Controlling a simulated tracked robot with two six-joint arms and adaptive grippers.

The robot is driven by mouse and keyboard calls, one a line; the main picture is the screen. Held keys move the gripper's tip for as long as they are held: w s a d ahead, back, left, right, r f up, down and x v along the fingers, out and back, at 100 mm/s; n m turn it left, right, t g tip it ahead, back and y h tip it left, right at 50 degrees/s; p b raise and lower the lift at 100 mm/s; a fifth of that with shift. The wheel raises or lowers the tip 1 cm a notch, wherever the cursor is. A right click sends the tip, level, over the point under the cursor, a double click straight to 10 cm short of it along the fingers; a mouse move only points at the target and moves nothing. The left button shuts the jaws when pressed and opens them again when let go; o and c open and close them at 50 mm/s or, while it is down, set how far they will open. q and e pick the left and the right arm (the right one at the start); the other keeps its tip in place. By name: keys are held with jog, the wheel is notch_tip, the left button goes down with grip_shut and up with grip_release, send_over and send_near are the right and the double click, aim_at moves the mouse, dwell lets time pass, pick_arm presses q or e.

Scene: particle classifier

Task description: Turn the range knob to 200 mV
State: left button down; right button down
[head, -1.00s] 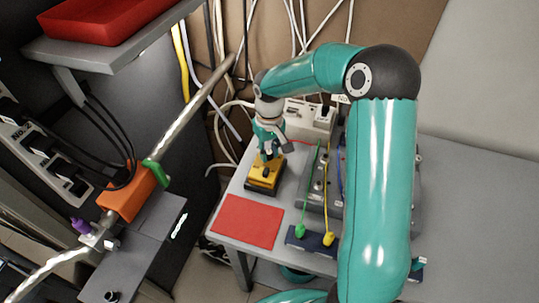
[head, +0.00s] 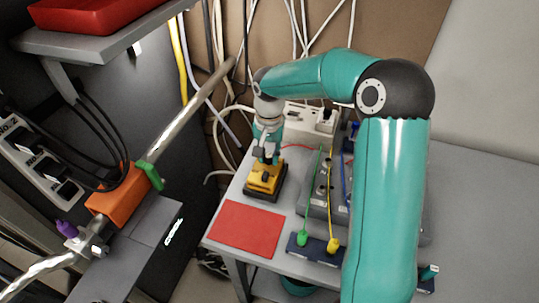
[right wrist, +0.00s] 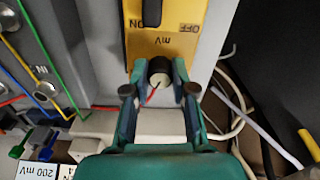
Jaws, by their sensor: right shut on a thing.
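The yellow meter (head: 267,177) stands in a dark base on the grey table in the head view. In the right wrist view its yellow face (right wrist: 165,40) bears the letters ON, OFF and mV, upside down, and a black switch. The range knob (right wrist: 159,69), dark with a pale end, shows below the mV mark. My right gripper (right wrist: 160,90) is shut on the knob, one finger on each side; in the head view the right gripper (head: 266,158) reaches down onto the meter and hides the knob. The knob's setting cannot be read. My left gripper is not in view.
A red mat (head: 247,229) lies in front of the meter. Right of it are a dark blue block (head: 317,247) with green and yellow plugs and a grey unit with cables. A 200 mV label (right wrist: 40,138) shows at the wrist view's lower left. Cables hang behind the table.

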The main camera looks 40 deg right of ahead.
aim_at(269, 155)
dwell(0.5)
jog(key=c, duration=0.9)
grip_release()
jog(key=shift+c, duration=0.2)
jog(key=shift+r, duration=0.1)
notch_tip(269, 155, up, 12)
